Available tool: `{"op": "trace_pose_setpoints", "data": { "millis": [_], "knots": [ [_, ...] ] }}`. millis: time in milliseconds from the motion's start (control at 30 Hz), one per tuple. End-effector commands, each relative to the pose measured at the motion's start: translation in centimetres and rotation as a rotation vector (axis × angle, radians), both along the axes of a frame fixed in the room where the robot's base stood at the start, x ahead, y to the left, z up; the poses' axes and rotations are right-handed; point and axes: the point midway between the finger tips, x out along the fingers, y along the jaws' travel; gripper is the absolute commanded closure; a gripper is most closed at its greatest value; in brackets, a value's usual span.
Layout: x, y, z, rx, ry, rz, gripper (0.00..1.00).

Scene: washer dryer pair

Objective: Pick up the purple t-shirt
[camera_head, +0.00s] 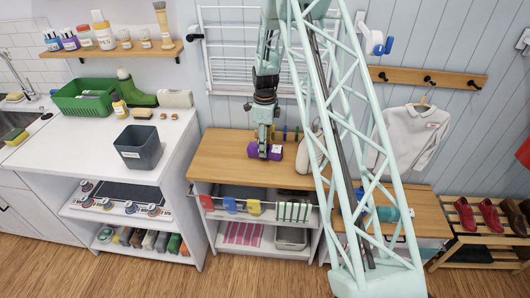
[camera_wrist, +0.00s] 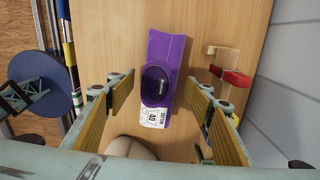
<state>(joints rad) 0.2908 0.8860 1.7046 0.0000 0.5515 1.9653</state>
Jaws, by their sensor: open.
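The purple t-shirt (camera_head: 274,153) is a compact folded bundle on the wooden top of the middle unit. In the wrist view the purple t-shirt (camera_wrist: 168,50) lies lengthwise, with a round dark hollow and a white label at its near end. My gripper (camera_head: 263,152) points down at the bundle in the head view and hides part of it. In the wrist view my gripper (camera_wrist: 160,95) is open, with one finger on each side of the t-shirt and visible gaps to both. Whether the fingertips reach down to its level is hard to tell.
A red clip-like item (camera_wrist: 236,78) lies right of the t-shirt in the wrist view. A beige rounded object (camera_wrist: 128,147) is close at the near side. A wire rack (camera_head: 228,60) hangs on the wall behind. A grey bin (camera_head: 138,146) stands on the left counter.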

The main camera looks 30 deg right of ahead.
Motion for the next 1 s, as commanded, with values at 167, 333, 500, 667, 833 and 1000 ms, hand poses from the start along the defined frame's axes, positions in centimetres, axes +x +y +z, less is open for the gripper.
{"op": "trace_pose_setpoints", "data": {
  "millis": [167,333,500,667,833,1000],
  "knots": [
    [0.0,0.0,-1.8,0.000,0.000,0.000,0.52],
    [0.0,0.0,-2.8,0.000,0.000,0.000,0.52],
    [0.0,0.0,-2.9,-0.001,-0.001,0.000,0.52],
    [0.0,0.0,-2.9,0.000,0.000,0.000,0.52],
    [0.0,0.0,-2.9,0.000,0.000,0.000,0.52],
    [0.0,0.0,-2.9,0.000,0.000,0.000,0.58]
  ]
}}
